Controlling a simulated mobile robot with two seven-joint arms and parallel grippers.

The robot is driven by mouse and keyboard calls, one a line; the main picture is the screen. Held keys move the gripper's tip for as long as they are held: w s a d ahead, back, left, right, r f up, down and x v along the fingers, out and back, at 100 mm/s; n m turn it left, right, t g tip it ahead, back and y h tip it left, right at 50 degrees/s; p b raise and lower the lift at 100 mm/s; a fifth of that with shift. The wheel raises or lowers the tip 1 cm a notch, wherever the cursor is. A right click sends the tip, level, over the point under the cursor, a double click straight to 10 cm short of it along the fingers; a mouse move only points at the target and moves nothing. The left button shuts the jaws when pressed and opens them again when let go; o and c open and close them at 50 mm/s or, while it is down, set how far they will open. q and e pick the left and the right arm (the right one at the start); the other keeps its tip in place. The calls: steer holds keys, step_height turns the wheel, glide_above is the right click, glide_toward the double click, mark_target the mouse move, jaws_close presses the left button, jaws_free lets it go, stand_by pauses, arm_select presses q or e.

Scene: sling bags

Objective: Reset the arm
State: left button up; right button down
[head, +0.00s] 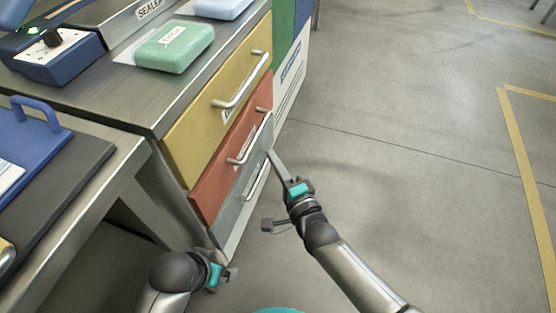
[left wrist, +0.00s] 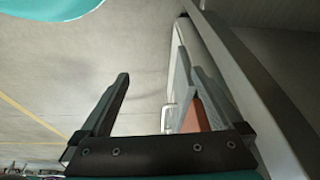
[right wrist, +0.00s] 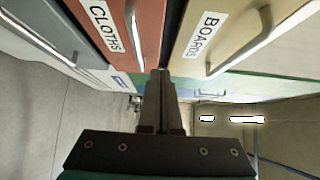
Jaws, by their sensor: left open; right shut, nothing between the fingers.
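My right gripper (head: 272,156) is in front of the cabinet's lower drawers in the head view. In the right wrist view its fingers (right wrist: 160,75) are together with nothing between them, close to the red drawer (right wrist: 132,20) labelled CLOTHS and the yellow drawer (right wrist: 210,35) labelled BOARDS. I cannot tell whether the fingertips touch the drawer fronts. My left gripper (head: 232,273) is low at the bottom of the head view, near the cabinet's foot. In the left wrist view its fingers (left wrist: 165,95) are spread apart and empty.
The grey drawer (head: 232,195) is below the red one, and each drawer has a metal handle. A green case (head: 175,46) and a blue device (head: 60,60) stand on the metal worktop (head: 120,95). Grey floor (head: 410,130) to the right is clear.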

arm_select(q)
steer(key=shift+s+f, duration=0.15)
steer(key=shift+f, duration=0.45)
arm_select(e)
steer(key=shift+v, duration=0.8)
